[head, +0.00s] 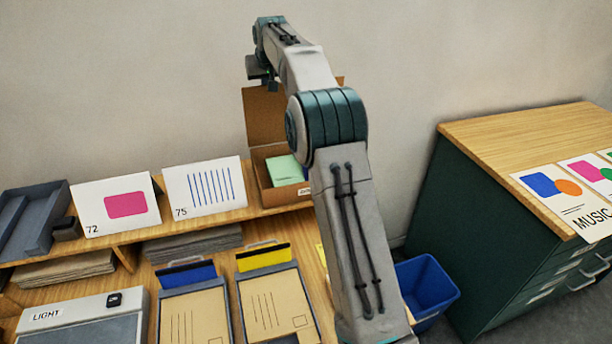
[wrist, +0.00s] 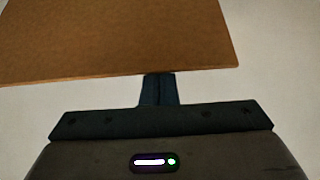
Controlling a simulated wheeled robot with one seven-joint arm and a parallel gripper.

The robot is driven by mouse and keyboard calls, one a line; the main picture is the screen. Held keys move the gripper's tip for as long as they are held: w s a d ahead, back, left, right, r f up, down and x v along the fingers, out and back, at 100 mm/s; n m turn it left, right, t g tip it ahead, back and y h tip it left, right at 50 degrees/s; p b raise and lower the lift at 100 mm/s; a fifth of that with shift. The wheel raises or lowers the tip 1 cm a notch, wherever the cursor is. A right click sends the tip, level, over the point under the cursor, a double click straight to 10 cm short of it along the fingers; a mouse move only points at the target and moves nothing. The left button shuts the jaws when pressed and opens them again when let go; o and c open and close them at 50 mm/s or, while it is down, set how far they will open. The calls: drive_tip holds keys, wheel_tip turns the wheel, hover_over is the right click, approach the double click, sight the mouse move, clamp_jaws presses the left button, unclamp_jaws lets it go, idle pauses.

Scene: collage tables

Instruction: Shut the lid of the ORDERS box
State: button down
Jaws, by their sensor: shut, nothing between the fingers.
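The ORDERS box (head: 263,182) is a brown cardboard box on the raised shelf in the head view, partly hidden behind my arm. Its lid (head: 262,117) stands up, open, at the back, and green paper (head: 284,169) shows inside. Only a bit of the front label is visible. My gripper (head: 272,85) is high, by the top of the lid, and small in this view. In the wrist view, my gripper (wrist: 158,88) is shut and empty, its fingers close to the edge of a brown board, likely the lid (wrist: 120,40). I cannot tell whether they touch.
Cards numbered 72 (head: 117,205) and 75 (head: 205,186) stand left of the box on the shelf. Below are clipboards (head: 276,300) and a LIGHT box (head: 85,320). A blue bin (head: 428,285) and a green cabinet (head: 470,225) are at right. The wall is close behind.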

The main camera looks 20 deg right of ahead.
drive_tip(key=s+f+b, duration=0.2)
drive_tip(key=s+b, duration=0.7)
drive_tip(key=shift+s+f, duration=0.15)
idle(1.3)
wheel_tip(320, 180, up, 8)
drive_tip(key=p, duration=0.7)
idle(0.3)
idle(1.1)
